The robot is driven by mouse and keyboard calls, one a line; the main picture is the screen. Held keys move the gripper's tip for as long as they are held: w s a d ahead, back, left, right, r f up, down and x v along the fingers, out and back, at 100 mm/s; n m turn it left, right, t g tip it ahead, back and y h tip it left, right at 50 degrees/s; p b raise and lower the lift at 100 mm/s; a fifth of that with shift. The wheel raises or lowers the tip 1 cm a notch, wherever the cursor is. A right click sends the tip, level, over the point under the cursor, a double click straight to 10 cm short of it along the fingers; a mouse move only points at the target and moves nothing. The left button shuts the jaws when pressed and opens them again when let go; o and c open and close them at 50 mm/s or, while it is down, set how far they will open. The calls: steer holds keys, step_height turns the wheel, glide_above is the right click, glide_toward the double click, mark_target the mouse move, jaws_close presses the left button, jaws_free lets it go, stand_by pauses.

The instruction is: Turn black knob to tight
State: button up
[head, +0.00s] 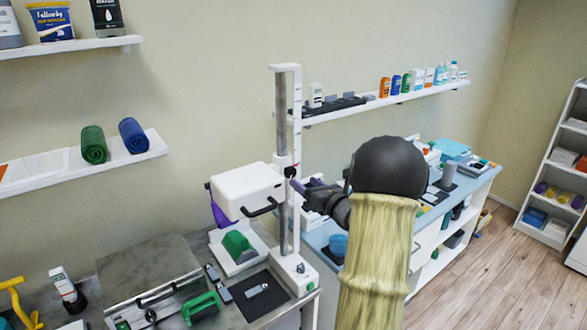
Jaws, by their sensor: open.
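A small black knob (290,172) sits on the white carriage of an upright metal column (283,110). A white box (248,190) with a black handle is mounted on the column's left side. My gripper (300,187), with purple fingers, is open just right of and slightly below the knob. It reaches in from the right and seems very close to the knob, but I cannot tell whether it touches. My arm hides part of the blue counter behind. No mark for tight can be read at this size.
A grey bench (150,265) holds a green-handled tool (202,308) and a green block on a white base (238,247). A blue-topped counter (468,180) with several items runs behind my arm. Wall shelves hang above. Wooden floor (480,265) is free at the right.

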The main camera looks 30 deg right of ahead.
mark_target(292, 174)
steer(key=w+p, duration=0.2)
steer(key=w, duration=0.3)
steer(key=shift+w+r+p, duration=0.1)
steer(key=shift+w+p, duration=0.2)
steer(key=shift+w+a, duration=0.1)
steer(key=shift+w, duration=0.35)
steer(key=shift+c, duration=0.3)
